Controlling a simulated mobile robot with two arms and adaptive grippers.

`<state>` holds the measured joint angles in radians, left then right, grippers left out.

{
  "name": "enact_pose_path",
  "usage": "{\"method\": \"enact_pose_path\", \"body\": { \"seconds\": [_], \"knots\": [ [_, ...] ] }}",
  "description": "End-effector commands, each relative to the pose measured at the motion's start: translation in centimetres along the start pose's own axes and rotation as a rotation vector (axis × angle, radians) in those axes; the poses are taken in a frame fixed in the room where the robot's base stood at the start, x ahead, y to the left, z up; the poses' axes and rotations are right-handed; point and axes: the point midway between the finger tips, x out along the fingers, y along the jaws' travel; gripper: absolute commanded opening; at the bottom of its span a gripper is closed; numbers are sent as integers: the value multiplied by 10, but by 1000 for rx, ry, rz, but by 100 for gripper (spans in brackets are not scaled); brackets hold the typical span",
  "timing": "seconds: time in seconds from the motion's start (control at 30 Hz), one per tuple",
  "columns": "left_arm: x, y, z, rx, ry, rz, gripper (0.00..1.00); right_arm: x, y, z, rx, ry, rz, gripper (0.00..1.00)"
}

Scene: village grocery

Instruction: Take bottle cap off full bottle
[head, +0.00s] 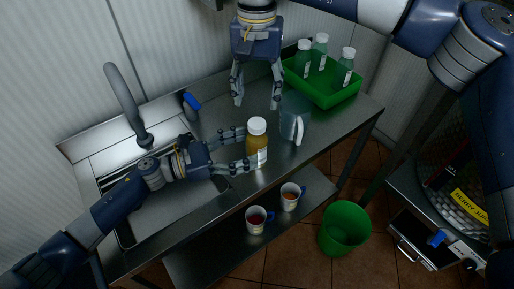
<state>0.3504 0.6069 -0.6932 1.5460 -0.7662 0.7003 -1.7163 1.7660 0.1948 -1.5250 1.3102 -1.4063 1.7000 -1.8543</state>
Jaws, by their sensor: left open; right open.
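A full bottle (262,158) with amber contents and a white bottle cap (257,126) stands upright on the steel counter. The cap is on the bottle. My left gripper (248,150) comes in from the left and is open, with its fingers at the bottle's left side and front. I cannot tell whether they touch it. My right gripper (257,104) points down from above, open and empty, behind the bottle and apart from the cap.
A clear pitcher (288,124) stands just right of the bottle. A green crate (335,97) with 3 capped bottles is at the back right. A sink with a faucet (124,100) is left. Two mugs (256,220) sit on the lower shelf. A green bin (344,228) stands on the floor.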

Motion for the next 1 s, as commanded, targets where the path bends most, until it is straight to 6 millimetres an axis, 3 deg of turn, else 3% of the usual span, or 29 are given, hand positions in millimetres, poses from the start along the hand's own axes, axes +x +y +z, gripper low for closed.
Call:
{"method": "enact_pose_path", "body": {
  "seconds": [0.23,0.63,0.9,0.97,1.0],
  "knots": [
    [32,0,0,1,0,1,72,0,0,0,0,0,0,52],
    [38,0,0,1,1,1,72,0,0,0,0,0,0,52],
    [38,0,0,1,1,1,11,0,0,0,0,0,0,52],
    [38,0,0,1,1,1,0,0,0,0,0,0,0,52],
    [38,0,0,1,1,1,0,0,0,0,2,0,0,52]
  ]
}}
